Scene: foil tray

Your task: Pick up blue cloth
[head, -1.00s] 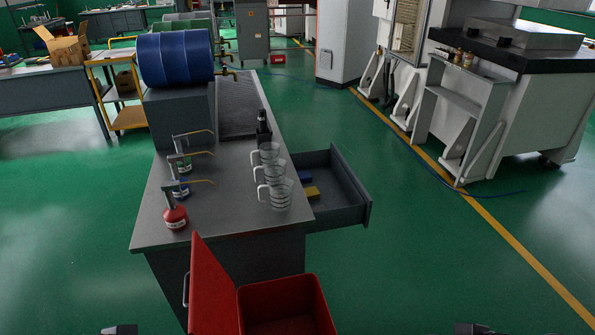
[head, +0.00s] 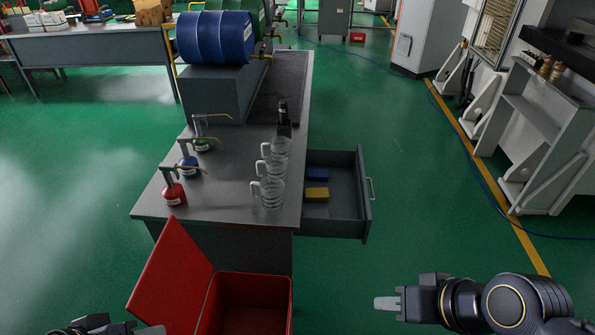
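A small blue cloth (head: 316,174) lies in the open grey drawer (head: 343,188), near the drawer's left side by the bench. A yellow piece (head: 316,194) lies just in front of it. My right gripper (head: 385,303) is in front of the drawer and to its lower right, well apart from the cloth, pointing left. It is seen side-on, so its finger gap cannot be judged. My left gripper (head: 148,330) shows only partly at the bottom left edge, by the red bin's lid, far from the cloth.
The grey bench (head: 232,200) holds several glass mugs (head: 270,190), a dark bottle (head: 284,115) and pump bottles in red (head: 173,193), blue and green. An open red bin (head: 254,285) stands in front. Green floor right of the drawer is clear.

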